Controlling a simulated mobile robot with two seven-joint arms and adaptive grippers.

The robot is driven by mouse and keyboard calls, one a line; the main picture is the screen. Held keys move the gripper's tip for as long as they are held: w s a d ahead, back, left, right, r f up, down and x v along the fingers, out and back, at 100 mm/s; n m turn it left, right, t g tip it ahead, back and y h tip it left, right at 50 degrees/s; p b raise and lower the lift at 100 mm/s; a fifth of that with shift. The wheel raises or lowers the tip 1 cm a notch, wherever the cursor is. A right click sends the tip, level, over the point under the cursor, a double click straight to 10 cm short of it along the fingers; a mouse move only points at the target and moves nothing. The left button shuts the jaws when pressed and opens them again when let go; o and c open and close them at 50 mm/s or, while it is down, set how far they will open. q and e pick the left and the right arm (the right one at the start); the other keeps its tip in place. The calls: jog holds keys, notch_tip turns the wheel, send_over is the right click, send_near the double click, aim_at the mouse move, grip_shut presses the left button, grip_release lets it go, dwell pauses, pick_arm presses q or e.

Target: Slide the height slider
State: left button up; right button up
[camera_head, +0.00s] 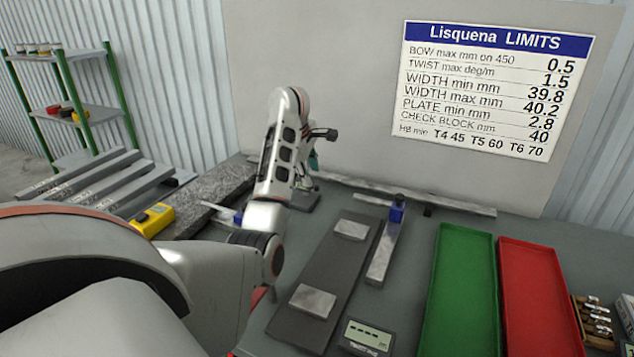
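A height gauge stands at the back of the table, mostly hidden behind my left arm. Its dark base (304,200) shows just right of the forearm. A small teal part (313,160) shows above the base; it may be the height slider, but I cannot tell for sure. My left gripper (322,136) is a dark shape beside the arm's end, close to the teal part. Its fingers are too small and hidden to tell whether they are open or touching anything. My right gripper is not in view.
A dark plate with two metal blocks (313,301) lies in the middle. Right of it are a metal bar (382,253) with a blue piece (397,210), a display box (366,338), a green tray (462,290) and a red tray (540,300). A yellow device (153,220) sits left.

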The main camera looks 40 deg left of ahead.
aim_at(316, 186)
pick_arm(q)
jog(key=shift+x, duration=3.15)
grip_shut()
